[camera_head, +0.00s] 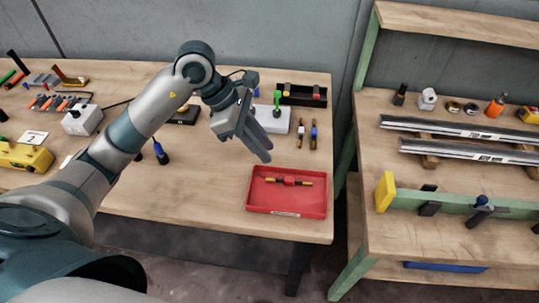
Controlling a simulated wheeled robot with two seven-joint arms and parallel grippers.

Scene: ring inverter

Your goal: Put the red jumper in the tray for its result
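The red jumper (288,181), a thin dark bar with a red middle and orange-yellow parts, lies inside the red tray (286,207) at the front right of the left bench. The tray has a pale label on its front wall. My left gripper (267,154) hangs just above and behind the tray's left back corner, apart from the jumper, with nothing seen in it. Its fingers point down and overlap in this view, so their gap is unclear. My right gripper is not in view.
Behind the tray lie a blue jumper (314,134) and a yellow-black one (300,132), beside a white unit (270,121) with a green lever. A black bin (303,95) stands behind. A blue-handled tool (160,153) lies left. Bare wood surrounds the tray's left side.

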